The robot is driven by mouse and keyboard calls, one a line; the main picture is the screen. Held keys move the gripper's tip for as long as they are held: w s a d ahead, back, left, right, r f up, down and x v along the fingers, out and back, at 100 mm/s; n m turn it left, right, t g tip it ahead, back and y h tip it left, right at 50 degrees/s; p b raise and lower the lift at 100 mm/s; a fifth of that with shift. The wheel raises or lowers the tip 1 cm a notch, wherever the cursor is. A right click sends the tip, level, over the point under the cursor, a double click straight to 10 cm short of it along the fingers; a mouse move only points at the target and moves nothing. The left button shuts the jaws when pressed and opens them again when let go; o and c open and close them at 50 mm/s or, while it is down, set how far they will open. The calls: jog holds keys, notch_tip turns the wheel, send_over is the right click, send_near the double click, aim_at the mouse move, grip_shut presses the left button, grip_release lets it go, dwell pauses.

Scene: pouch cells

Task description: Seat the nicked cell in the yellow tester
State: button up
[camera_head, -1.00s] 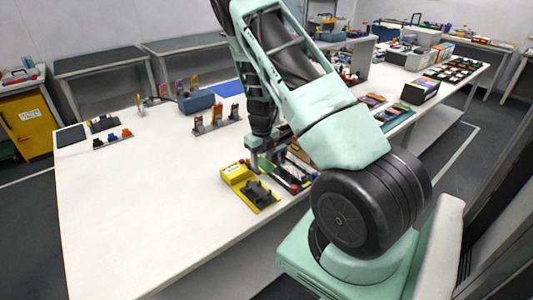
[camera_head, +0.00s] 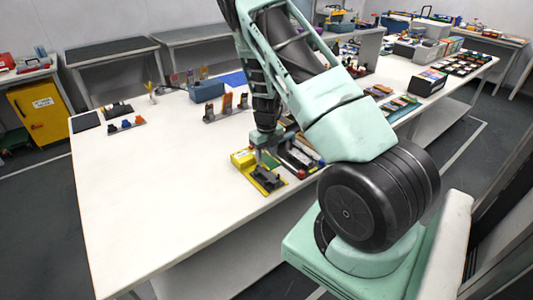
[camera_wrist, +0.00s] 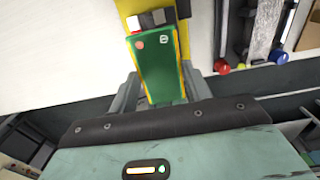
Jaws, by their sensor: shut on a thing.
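The yellow tester (camera_head: 243,158) stands near the table's front edge, with a black fixture (camera_head: 268,181) on its base. My gripper (camera_head: 262,150) is above the tester. In the wrist view my gripper (camera_wrist: 157,92) is shut on a green cell (camera_wrist: 155,70) with an orange dot and a small white mark. The cell's far end is close to a pale and dark block (camera_wrist: 152,19) on the yellow tester (camera_wrist: 130,7); I cannot tell whether they touch. I cannot make out a nick. The cell's near end is between my fingers.
Right of the tester, a rack with red and blue knobs shows in the wrist view (camera_wrist: 250,56). Card-like items in stands (camera_head: 225,106) and a blue box (camera_head: 207,91) are farther back. The white table (camera_head: 150,190) left of the tester is clear.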

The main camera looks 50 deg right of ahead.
aim_at(267, 174)
jog(key=shift+f+b, duration=1.85)
jog(key=shift+f, duration=1.35)
jog(key=o, duration=1)
jog(key=shift+r+p, duration=3.2)
jog(key=shift+r, duration=0.3)
